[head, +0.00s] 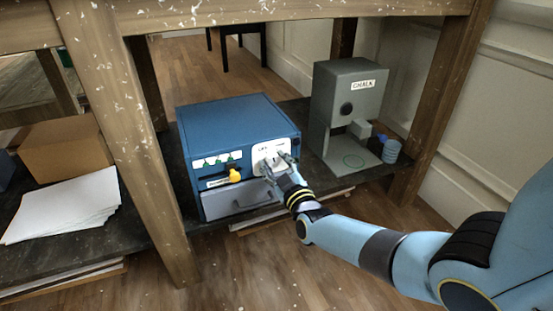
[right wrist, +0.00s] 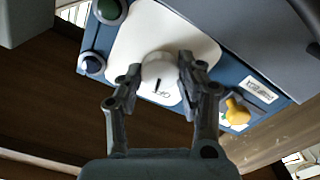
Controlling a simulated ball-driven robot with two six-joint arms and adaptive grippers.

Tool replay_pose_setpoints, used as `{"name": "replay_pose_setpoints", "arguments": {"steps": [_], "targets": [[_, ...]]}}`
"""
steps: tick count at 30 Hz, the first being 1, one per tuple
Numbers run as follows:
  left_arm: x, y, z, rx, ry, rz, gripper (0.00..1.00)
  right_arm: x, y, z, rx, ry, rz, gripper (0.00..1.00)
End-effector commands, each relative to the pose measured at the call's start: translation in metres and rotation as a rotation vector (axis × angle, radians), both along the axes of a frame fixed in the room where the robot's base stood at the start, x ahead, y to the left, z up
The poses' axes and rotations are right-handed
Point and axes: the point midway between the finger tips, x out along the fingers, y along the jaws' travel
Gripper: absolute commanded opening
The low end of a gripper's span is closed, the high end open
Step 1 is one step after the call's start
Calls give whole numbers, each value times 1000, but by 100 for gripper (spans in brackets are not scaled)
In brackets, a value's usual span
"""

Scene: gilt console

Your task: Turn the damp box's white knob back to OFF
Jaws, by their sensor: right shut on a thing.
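The damp box (head: 225,118) is a blue case on the low shelf, with a white plate (head: 262,155) at the right of its front. My right gripper (head: 277,164) is at this plate and covers the knob in the head view. In the right wrist view the round white knob (right wrist: 159,70) sits on the white plate (right wrist: 130,45), between the two fingers of my right gripper (right wrist: 157,78), which is shut on it. A short dark mark shows by the knob, next to small lettering that I cannot read surely. My left gripper is out of view.
A yellow knob (head: 234,175) is on the box front, above a grey drawer (head: 240,198). A grey chalk machine (head: 345,100) stands to the right, with a ribbed blue-grey cup (head: 390,151). Paper (head: 65,205) and a cardboard box (head: 65,148) lie left, behind a wooden leg (head: 125,130).

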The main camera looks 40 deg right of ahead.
Motion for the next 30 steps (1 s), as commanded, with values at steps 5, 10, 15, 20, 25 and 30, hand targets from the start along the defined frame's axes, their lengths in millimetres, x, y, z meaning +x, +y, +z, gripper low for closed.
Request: {"name": "replay_pose_setpoints", "arguments": {"steps": [5,10,15,20,25,30], "targets": [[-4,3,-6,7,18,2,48,0,1,1,-125,31,0,5],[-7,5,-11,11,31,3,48,0,1,0,-217,54,0,5],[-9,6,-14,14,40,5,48,0,1,-1,-275,68,1,5],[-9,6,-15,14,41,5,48,-1,1,-2,-301,75,1,5],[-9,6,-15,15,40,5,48,-1,1,-2,-310,77,1,5],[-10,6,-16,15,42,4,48,-1,1,-2,-309,78,2,5]]}}
